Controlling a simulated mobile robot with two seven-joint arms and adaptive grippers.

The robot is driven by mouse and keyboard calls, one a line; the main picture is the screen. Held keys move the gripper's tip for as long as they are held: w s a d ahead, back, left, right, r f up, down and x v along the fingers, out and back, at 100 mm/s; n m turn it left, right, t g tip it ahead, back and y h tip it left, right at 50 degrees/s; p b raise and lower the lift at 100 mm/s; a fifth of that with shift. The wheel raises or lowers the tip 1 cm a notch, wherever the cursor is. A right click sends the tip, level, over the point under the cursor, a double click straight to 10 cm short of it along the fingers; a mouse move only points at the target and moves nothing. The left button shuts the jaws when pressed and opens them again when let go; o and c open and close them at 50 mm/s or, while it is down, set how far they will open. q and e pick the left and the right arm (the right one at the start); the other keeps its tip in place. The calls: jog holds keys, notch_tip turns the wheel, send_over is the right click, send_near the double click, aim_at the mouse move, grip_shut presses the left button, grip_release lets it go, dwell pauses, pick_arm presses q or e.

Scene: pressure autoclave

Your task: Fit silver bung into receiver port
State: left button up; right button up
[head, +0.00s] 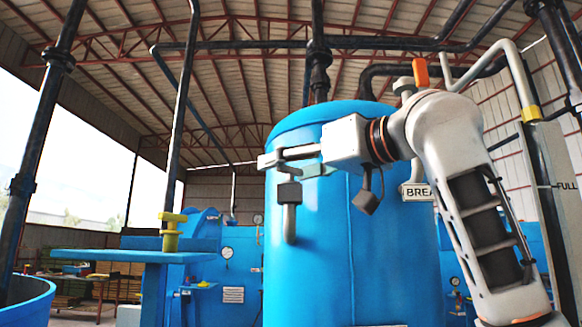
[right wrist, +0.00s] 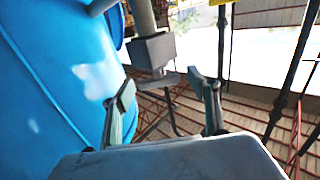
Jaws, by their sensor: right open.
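The silver bung (head: 290,220), as far as I can tell, is a pale grey rod under a darker square block, pointing down in front of the blue tank. It also shows in the right wrist view (right wrist: 152,48), just beyond the fingertips, with a small tab toward me. My right gripper (head: 285,160) is open, its fingers at the bung's top end; in the right wrist view its fingers (right wrist: 165,88) stand apart on either side of the tab. Contact cannot be told. I cannot pick out the receiver port for certain. My left gripper is not in view.
The big blue tank (head: 340,260) stands close behind my right gripper. A yellow fitting (head: 172,230) stands on a blue ledge (head: 120,257) at left. Dark vertical pipes (head: 180,110) rise at left, and a tall panel (head: 555,190) stands at right.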

jog(key=v, duration=1.2)
dwell(0.5)
